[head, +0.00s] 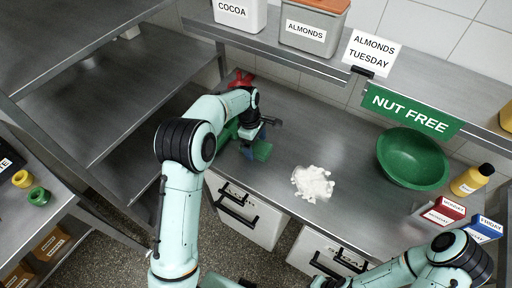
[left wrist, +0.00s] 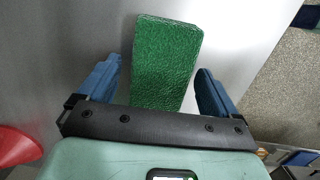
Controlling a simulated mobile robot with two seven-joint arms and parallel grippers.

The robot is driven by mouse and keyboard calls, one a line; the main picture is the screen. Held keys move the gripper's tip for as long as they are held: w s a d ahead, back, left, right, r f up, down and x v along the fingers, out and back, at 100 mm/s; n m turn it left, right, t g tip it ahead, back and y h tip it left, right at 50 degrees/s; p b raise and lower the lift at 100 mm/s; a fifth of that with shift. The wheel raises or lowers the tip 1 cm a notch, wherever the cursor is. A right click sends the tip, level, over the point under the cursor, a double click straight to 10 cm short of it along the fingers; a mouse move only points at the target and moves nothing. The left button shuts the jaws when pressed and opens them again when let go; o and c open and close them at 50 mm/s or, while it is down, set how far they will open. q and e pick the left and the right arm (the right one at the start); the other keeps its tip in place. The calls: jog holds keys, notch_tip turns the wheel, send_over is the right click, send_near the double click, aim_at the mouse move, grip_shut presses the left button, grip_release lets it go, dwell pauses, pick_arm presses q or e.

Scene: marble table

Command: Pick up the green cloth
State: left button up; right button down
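The green cloth (left wrist: 165,62) is a textured green rectangle on the steel counter. In the left wrist view it lies between the two spread blue fingers of my left gripper (left wrist: 158,85), with a gap to each finger. My left gripper is open and holds nothing. My right arm is at the bottom right of the head view, and its fingers cannot be made out.
A red object (head: 241,79) stands behind the left arm. White pieces (head: 312,183) lie mid-counter. A green bowl (head: 412,158), a yellow bottle (head: 471,180) and small boxes stand to the right. The counter's front edge is close to the cloth. A shelf with bins runs above.

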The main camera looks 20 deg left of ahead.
aim_at(255, 145)
pick_arm(q)
jog(key=c, duration=0.8)
jog(key=shift+r, duration=0.1)
jog(key=shift+c, duration=0.2)
notch_tip(255, 145, up, 10)
jog(key=p, duration=0.1)
